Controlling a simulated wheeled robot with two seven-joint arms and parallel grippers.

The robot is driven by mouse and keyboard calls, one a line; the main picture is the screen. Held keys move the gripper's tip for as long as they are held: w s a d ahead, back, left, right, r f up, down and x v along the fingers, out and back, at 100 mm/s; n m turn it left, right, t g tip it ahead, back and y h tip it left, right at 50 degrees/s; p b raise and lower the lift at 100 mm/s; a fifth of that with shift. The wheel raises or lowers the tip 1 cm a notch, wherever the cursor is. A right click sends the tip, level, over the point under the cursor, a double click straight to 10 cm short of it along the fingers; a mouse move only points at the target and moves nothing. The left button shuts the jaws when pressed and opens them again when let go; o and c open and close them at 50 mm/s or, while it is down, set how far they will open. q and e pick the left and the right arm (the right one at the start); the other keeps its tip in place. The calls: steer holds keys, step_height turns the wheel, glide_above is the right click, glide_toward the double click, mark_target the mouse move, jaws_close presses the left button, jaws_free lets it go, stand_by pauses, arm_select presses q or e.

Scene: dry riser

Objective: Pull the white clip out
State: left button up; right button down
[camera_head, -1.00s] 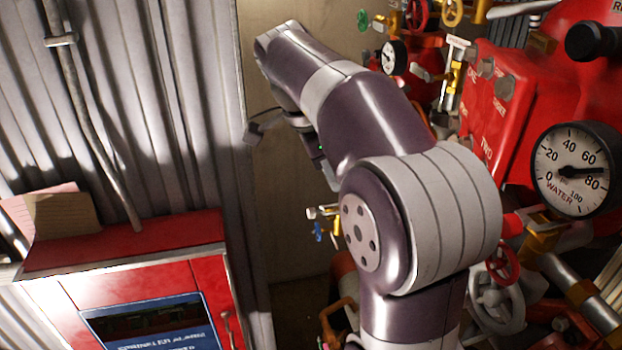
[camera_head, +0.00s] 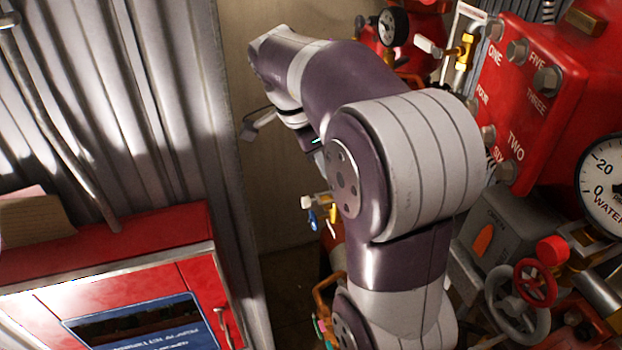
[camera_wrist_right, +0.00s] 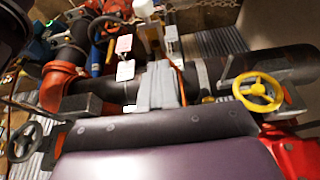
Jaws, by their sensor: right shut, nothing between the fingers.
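I cannot pick out the white clip for certain. In the head view a small white piece (camera_head: 428,46) sticks out beside a brass fitting at the upper right. The wrist view has two small pale tags, an upper one (camera_wrist_right: 124,44) and a lower one (camera_wrist_right: 126,70), hanging near a grey pipe clamp. My right arm fills the middle of the head view. Only part of my right gripper (camera_head: 260,124) shows at its far end, in front of the beige wall; it is shut and empty, clear of the fittings. My left gripper is out of view.
A red panel (camera_head: 510,85) with several bolts and a water gauge (camera_head: 606,190) stand at the right. A red alarm cabinet (camera_head: 140,245) stands at lower left. The wrist view shows a yellow handwheel (camera_wrist_right: 258,91) on a dark pipe. The beige wall area is open.

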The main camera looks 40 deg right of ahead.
steer(key=f, duration=0.1)
steer(key=s+d+f+p, duration=0.1)
steer(key=f, duration=0.1)
steer(key=shift+s, duration=0.2)
steer(key=a, duration=0.1)
steer(key=w+a+p, duration=0.1)
steer(key=a+f+p, duration=0.1)
steer(key=shift+w+a, duration=0.2)
steer(key=shift+w, duration=0.05)
steer(key=shift+w+a+f, duration=0.1)
steer(key=shift+w+f, duration=0.05)
steer(key=shift+s, duration=0.2)
